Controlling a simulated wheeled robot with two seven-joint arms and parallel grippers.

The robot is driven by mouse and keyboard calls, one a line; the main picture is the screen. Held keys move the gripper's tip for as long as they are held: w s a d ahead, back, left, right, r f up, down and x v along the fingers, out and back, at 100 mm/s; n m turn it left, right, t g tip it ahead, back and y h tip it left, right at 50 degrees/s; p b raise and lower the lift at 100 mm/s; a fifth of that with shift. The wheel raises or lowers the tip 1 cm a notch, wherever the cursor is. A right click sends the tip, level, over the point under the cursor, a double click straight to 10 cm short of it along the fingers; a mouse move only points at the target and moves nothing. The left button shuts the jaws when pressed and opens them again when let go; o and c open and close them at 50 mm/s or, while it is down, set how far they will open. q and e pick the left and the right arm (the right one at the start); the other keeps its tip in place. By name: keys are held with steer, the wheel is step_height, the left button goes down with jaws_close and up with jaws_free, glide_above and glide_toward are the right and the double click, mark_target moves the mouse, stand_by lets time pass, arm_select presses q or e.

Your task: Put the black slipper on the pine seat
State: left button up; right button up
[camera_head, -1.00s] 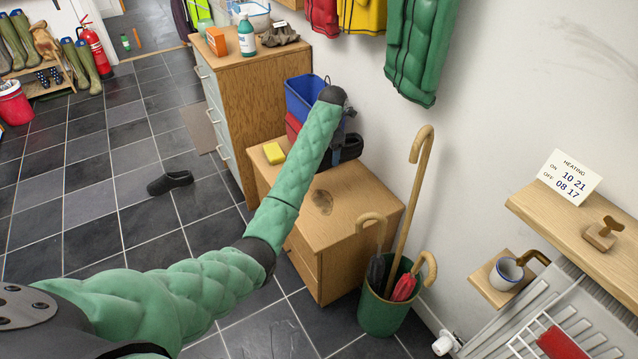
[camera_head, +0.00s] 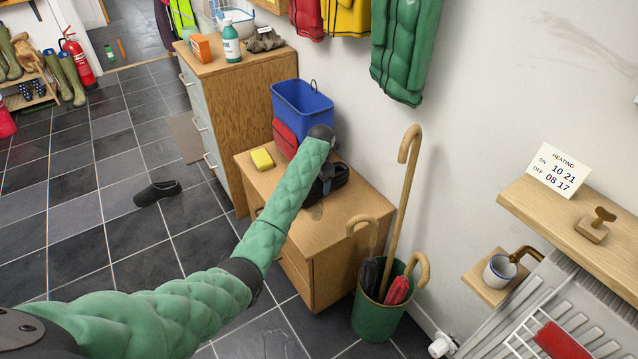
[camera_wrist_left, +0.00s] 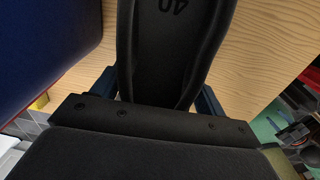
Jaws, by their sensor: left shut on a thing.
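My left gripper (camera_head: 327,170) is shut on a black slipper (camera_head: 338,181) and holds it at the pine seat (camera_head: 345,215), near its back edge by the wall. In the left wrist view the slipper (camera_wrist_left: 178,45) is between the fingers, with the number 40 on it and the pale wood (camera_wrist_left: 265,35) behind it. I cannot tell whether the slipper touches the wood. A second black slipper (camera_head: 157,192) lies on the floor tiles at the left. My right gripper is not in view.
A yellow sponge (camera_head: 262,159) and a blue bin (camera_head: 301,105) above a red one (camera_head: 285,138) are at the seat's far end. A green umbrella stand (camera_head: 376,315) with canes stands at its near end. The seat's front part is clear.

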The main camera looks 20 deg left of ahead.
arm_select(q)
steer(key=shift+f, duration=0.4)
steer(key=o, duration=1.3)
steer(key=shift+f, duration=0.1)
steer(key=shift+o, duration=0.2)
step_height(320, 180, up, 12)
steer(key=shift+s+d+p, duration=0.2)
steer(key=shift+d+p, duration=0.05)
steer(key=shift+p, duration=0.15)
